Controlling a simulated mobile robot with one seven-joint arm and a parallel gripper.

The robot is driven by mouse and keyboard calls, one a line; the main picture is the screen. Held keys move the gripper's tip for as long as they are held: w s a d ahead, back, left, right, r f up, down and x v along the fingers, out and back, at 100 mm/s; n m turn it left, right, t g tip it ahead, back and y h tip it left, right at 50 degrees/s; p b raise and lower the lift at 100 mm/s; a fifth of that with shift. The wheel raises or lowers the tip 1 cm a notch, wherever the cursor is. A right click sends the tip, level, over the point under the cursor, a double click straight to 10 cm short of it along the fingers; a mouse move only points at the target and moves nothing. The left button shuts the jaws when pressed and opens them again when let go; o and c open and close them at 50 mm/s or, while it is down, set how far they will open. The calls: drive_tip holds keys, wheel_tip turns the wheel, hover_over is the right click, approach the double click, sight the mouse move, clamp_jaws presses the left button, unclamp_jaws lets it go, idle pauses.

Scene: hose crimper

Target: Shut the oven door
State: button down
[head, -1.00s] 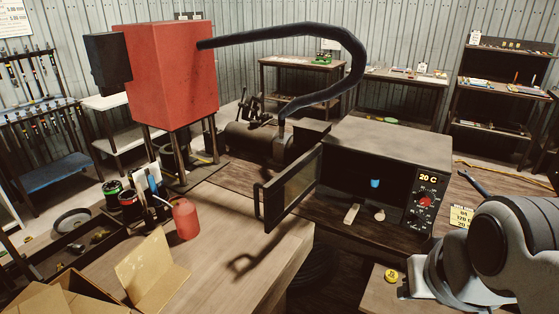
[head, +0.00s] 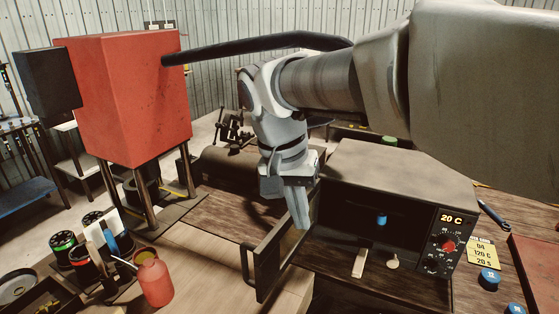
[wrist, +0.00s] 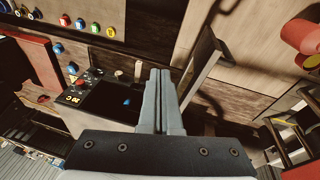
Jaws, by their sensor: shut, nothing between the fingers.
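The oven (head: 395,185) is a dark box with a dial and a display reading 20 C; it also shows in the wrist view (wrist: 105,110). Its door (head: 272,268) stands wide open at the oven's left side, with the bar handle (head: 247,266) on its outer face. In the wrist view the door (wrist: 203,68) is right of the fingers. My gripper (head: 302,227) is shut and empty, pointing down at the door. Its fingers (wrist: 160,75) appear on the door's inner, oven-facing side; contact cannot be told. They hide part of the door panel.
Inside the oven are a blue piece (head: 381,219) and a pale block (head: 359,263). A red machine (head: 125,100) on legs stands left, and a red bottle (head: 153,279) is on the front left table. Blue buttons (head: 489,279) lie right of the oven.

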drive_tip(key=w+a+f+m+h, duration=0.15)
drive_tip(key=a+f, duration=0.25)
drive_tip(key=a, duration=0.6)
drive_tip(key=w+a+f+m+h, duration=0.1)
drive_tip(key=a+f+m+h, duration=0.2)
drive_tip(key=a, duration=0.8)
drive_tip(key=s+d+r+p+x, duration=0.1)
drive_tip(key=d+x, duration=0.1)
drive_tip(key=x, duration=1)
drive_tip(key=shift+s+d+n, duration=0.25)
drive_tip(key=shift+d+n, duration=0.1)
drive_tip(key=shift+n, duration=0.1)
drive_tip(key=shift+f, duration=0.1)
